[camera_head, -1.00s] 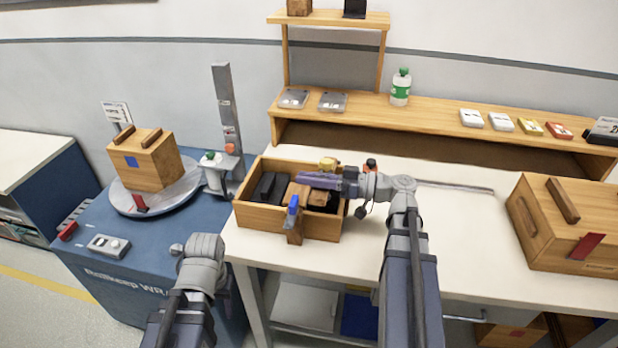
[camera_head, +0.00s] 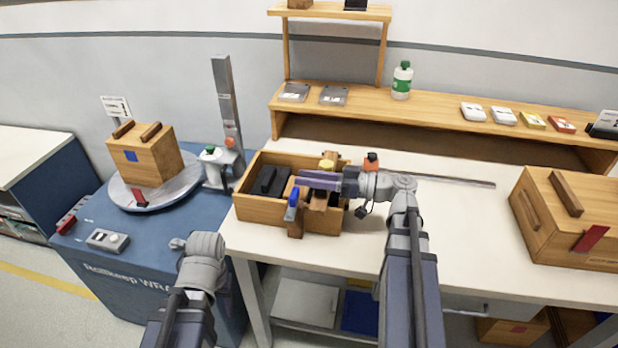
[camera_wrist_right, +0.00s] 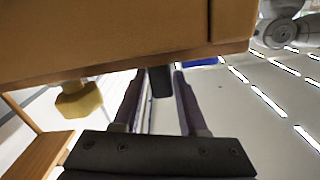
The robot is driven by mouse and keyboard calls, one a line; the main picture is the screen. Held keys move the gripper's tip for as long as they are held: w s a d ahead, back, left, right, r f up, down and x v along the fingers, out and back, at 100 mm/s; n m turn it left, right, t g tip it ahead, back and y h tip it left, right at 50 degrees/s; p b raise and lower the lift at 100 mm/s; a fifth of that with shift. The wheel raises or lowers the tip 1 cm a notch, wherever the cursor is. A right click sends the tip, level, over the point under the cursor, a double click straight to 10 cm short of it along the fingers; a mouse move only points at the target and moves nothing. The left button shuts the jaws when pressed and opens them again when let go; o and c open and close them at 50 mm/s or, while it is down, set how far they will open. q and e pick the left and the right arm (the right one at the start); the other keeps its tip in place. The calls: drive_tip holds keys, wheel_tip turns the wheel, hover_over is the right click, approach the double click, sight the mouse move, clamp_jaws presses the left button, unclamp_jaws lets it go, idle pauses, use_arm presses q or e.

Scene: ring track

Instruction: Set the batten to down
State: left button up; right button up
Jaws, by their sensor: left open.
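The wooden batten (camera_head: 297,227) lies across the right part of an open wooden crate (camera_head: 262,210), with one end hanging over its front wall. It has a blue part near the front and a yellow knob (camera_head: 326,164) near the back. My right gripper (camera_head: 305,181) is at the batten; its fingers (camera_wrist_right: 160,85) close on a dark grip under the wood in the right wrist view, where the yellow knob (camera_wrist_right: 79,101) hangs to the left.
Dark blocks (camera_head: 270,182) lie in the crate. A turntable (camera_head: 125,195) with a wooden box stands left, beside a grey post (camera_head: 226,110). A large wooden box (camera_head: 560,215) stands right. The white table (camera_head: 460,225) is clear between.

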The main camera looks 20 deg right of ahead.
drive_tip(key=shift+o, duration=0.4)
drive_tip(key=shift+d, duration=0.1)
drive_tip(key=v, duration=0.7)
drive_tip(key=shift+s+d, duration=0.25)
